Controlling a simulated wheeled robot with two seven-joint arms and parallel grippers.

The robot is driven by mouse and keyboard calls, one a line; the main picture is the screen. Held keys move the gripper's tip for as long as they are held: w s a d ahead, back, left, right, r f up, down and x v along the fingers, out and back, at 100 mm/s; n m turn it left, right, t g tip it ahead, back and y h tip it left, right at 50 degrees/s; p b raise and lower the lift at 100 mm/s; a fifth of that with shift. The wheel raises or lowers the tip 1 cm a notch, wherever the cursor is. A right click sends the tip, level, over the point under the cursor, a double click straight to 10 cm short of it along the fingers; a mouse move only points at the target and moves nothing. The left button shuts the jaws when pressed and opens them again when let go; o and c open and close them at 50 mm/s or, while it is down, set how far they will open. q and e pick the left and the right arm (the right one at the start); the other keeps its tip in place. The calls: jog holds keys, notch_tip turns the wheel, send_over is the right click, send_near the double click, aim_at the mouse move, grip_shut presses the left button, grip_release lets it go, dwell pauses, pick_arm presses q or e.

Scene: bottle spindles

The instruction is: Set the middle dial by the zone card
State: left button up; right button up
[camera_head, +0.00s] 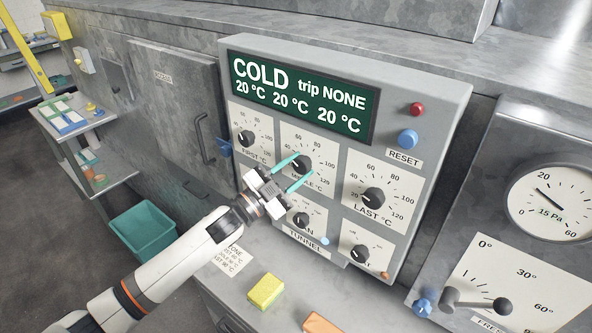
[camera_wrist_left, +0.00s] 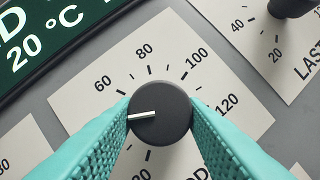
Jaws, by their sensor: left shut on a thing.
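The middle dial (camera_head: 303,164) is a black knob with a white pointer line on the grey control panel (camera_head: 455,100). My left gripper (camera_head: 292,172) has its teal fingers on either side of the knob and is shut on it. In the left wrist view the middle dial (camera_wrist_left: 160,113) sits between both fingertips; its pointer aims left, below the 60 mark, and a finger hides nearby marks. The zone card (camera_head: 230,263) lies on the ledge, partly behind my left arm; its lines are too small to read surely. My right gripper is out of view.
The display (camera_head: 300,95) reads COLD, trip NONE and 20 °C three times. The first dial (camera_head: 246,138), last dial (camera_head: 373,198) and two lower knobs are close by. A yellow block (camera_head: 266,290) and an orange block (camera_head: 320,323) lie on the ledge.

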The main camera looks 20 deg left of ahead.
pick_arm(q)
jog(key=shift+a+r+m+g, duration=0.1)
jog(key=shift+m+g, duration=0.3)
jog(key=shift+m, duration=0.7)
jog(key=shift+h, duration=0.3)
jog(key=o, duration=1)
jog(key=shift+s+a+f, duration=0.15)
jog(key=shift+s+f, duration=0.05)
jog(key=b+v, duration=0.4)
jog(key=v, duration=0.7)
jog(key=shift+s+r, duration=0.2)
jog(key=shift+s, duration=0.05)
